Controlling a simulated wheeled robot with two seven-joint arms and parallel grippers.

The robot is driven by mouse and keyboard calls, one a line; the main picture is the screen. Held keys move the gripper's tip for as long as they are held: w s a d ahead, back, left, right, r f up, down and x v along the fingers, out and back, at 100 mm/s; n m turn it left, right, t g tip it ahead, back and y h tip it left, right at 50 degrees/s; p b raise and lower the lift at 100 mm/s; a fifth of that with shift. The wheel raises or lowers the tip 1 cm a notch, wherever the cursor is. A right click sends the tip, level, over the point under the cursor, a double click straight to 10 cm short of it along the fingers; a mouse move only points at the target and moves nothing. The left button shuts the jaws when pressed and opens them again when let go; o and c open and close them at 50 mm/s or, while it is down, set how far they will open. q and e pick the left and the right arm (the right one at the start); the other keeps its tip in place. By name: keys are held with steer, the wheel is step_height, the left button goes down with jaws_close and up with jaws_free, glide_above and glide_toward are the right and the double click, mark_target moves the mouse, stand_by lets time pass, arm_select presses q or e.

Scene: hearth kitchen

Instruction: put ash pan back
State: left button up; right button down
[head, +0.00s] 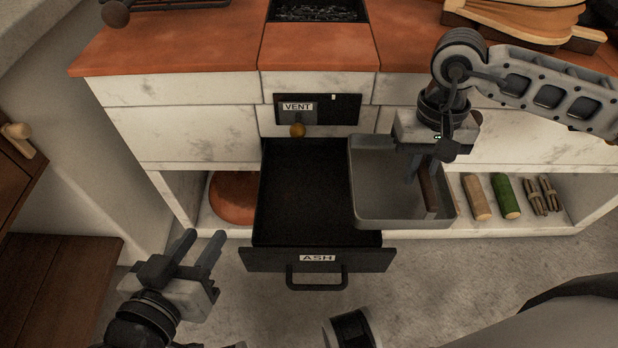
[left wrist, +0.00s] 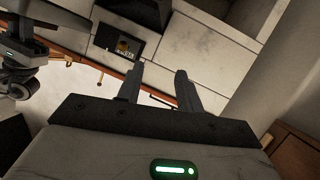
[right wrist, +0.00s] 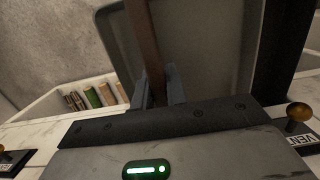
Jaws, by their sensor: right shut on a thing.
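The ash pan (head: 372,180) is a grey, shallow metal pan with a brown handle bar (head: 429,190). My right gripper (head: 423,172) is shut on that handle and holds the pan just right of the drawer. The pan's left side overlaps the drawer's right edge in the head view; it also fills much of the right wrist view (right wrist: 205,45). The black drawer marked ASH (head: 300,190) is pulled out and looks empty inside. My left gripper (head: 204,246) is open and empty, in front and left of the drawer, with both fingers apart in the left wrist view (left wrist: 157,88).
A vent plate (head: 340,108) with a brass knob (head: 297,130) sits above the drawer. A shelf at right holds logs (head: 477,197), a green roll (head: 506,196) and stick bundles (head: 543,195). A terracotta round (head: 232,196) lies left of the drawer. Wooden furniture (head: 50,285) stands at far left.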

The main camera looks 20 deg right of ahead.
mark_target(360, 178)
steer(key=w+a+f, duration=0.1)
steer(key=a, duration=0.1)
steer(key=w+a+f+b, duration=0.1)
steer(key=a, duration=0.2)
steer(key=w+a+f+b, duration=0.1)
steer(key=w+a+f, duration=0.1)
steer(key=a, duration=0.1)
steer(key=shift+w+a+f, duration=0.1)
steer(key=a+f, duration=0.1)
steer(key=w+f, duration=0.1)
steer(key=a+f+b, duration=0.1)
steer(key=f, duration=0.1)
steer(key=shift+w+a, duration=0.3)
steer(key=shift+a, duration=0.05)
steer(key=shift+w+a+f+b, duration=0.35)
steer(key=shift+a+f, duration=0.15)
steer(key=shift+f, duration=0.15)
step_height(360, 178, down, 3)
steer(key=shift+a+r+b, duration=0.1)
steer(key=shift+b, duration=0.5)
steer(key=shift+f, duration=0.45)
arm_select(q)
steer(key=shift+w+d+r+n+t+h, duration=0.2)
steer(key=shift+d+r+n+t+h, duration=0.6)
steer(key=shift+r+h, duration=0.15)
arm_select(e)
steer(key=c, duration=1.4)
jaws_free()
arm_select(q)
steer(key=shift+r, duration=0.1)
